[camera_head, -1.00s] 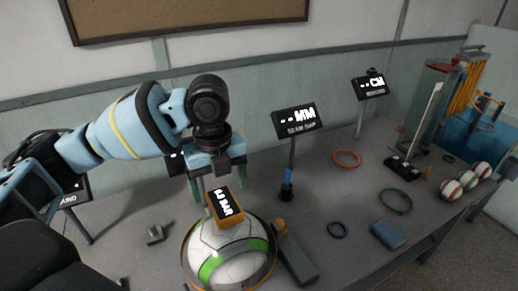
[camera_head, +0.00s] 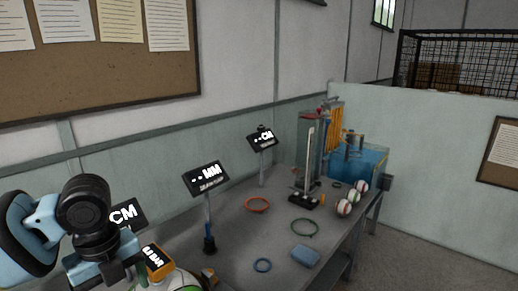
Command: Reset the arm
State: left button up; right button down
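My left gripper (camera_head: 125,284) is at the lower left of the head view, close to the orange gauge box with a lit display (camera_head: 156,258). My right gripper is not in view.
Displays on stands (camera_head: 206,178) (camera_head: 263,139) rise from the grey table (camera_head: 232,227). Rings, a blue block (camera_head: 306,256), several balls (camera_head: 344,207) and a blue tank (camera_head: 368,163) lie to the right. A partition wall (camera_head: 430,180) stands beyond.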

pick_arm(q)
jog(key=s+d+f+n+h, duration=0.1)
jog(key=s+d+f+n, duration=0.25)
jog(key=f, duration=0.25)
jog(key=s+d+f+n+t+h, duration=0.1)
jog(key=s+d+f+n+h, duration=0.1)
jog(key=s+d+f+n, duration=0.25)
jog(key=s+d+f+n+h, duration=0.1)
jog(key=s+d+f, duration=0.2)
jog(key=d+f, duration=0.35)
jog(key=s+a+f+n+y, duration=0.2)
jog(key=s+a+f+n, duration=0.35)
jog(key=s+n, duration=0.3)
jog(key=s+a+f+n+y, duration=0.2)
jog(key=s+a+f+n, duration=0.3)
jog(key=s+a+n, duration=0.3)
jog(key=w+d+f+m+t+h, duration=0.1)
jog(key=w+d+f+t, duration=0.3)
jog(key=f+t, duration=0.4)
jog(key=shift+w+d+f+h, duration=0.15)
jog(key=shift+w+f+h, duration=0.1)
jog(key=shift+f+h, duration=0.4)
